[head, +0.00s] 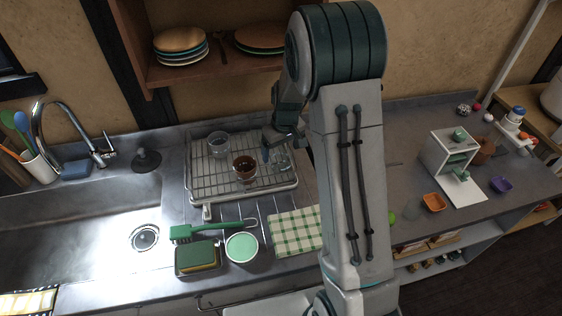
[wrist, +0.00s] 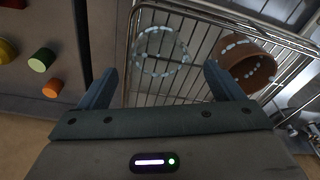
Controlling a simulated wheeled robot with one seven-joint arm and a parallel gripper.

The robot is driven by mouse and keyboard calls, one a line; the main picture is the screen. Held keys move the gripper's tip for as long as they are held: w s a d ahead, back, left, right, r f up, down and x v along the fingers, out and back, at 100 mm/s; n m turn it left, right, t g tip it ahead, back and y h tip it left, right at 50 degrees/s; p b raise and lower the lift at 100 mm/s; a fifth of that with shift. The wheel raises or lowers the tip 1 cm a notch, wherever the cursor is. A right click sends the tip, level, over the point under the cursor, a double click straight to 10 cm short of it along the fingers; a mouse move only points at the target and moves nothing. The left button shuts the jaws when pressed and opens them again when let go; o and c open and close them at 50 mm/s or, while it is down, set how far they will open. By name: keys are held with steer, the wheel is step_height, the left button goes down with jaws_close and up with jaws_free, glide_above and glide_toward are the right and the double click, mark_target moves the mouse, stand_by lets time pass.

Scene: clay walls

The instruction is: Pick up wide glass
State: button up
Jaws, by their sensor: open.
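A clear glass (head: 283,163) stands on the wire dish rack (head: 201,190) at the rack's right side, partly hidden by my gripper (head: 274,151). In the wrist view its round rim (wrist: 160,51) shows ahead of and between the two open fingers of my gripper (wrist: 162,84). The fingers are apart and hold nothing. I cannot tell whether they touch the glass. A second clear glass (head: 218,145) stands at the rack's back left. I cannot tell from size alone which is the wide one.
A brown cup (head: 244,168) stands on the rack beside the glass; it also shows in the wrist view (wrist: 247,66). A checked cloth (head: 294,232), green brush (head: 205,230) and green-topped bowl (head: 242,248) lie in front. A shelf with plates (head: 180,45) hangs above.

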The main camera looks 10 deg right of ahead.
steer(key=shift+w+f, duration=0.15)
steer(key=shift+f, duration=0.55)
steer(key=c, duration=1.5)
steer(key=shift+o, duration=0.2)
